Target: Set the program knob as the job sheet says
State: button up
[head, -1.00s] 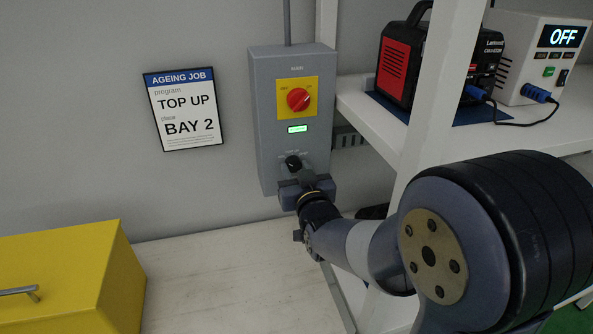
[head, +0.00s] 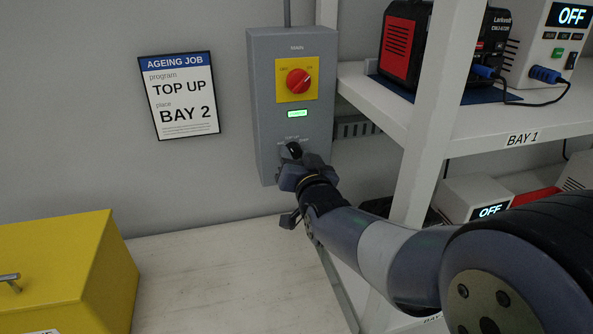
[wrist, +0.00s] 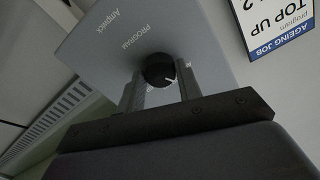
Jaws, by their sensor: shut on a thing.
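The job sheet (head: 180,95) on the wall reads program TOP UP, place BAY 2. The black program knob (head: 294,150) sits low on the grey control box (head: 264,120), under TOP UP lettering. My gripper (head: 291,160) is at the box front, its fingers closed on the knob. In the wrist view the knob (wrist: 158,70) is between the two fingers of my gripper (wrist: 161,88), and PROGRAM is printed beside it. A white pointer mark shows on the knob; the setting it points at is too small to tell.
A red main switch (head: 298,82) and a lit green display (head: 297,114) are above the knob. A yellow box (head: 60,265) stands on the bench (head: 215,285) at left. Shelves with a white post (head: 425,110) stand close on the right.

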jog(key=m+b, duration=0.4)
jog(key=shift+f+b, duration=0.2)
jog(key=shift+b, duration=0.15)
jog(key=shift+r+m+b, duration=0.15)
jog(key=shift+m+b, duration=0.75)
jog(key=o, duration=1)
jog(key=shift+c, duration=0.2)
jog(key=v, duration=1)
jog(key=shift+s, duration=0.4)
jog(key=shift+w, duration=0.15)
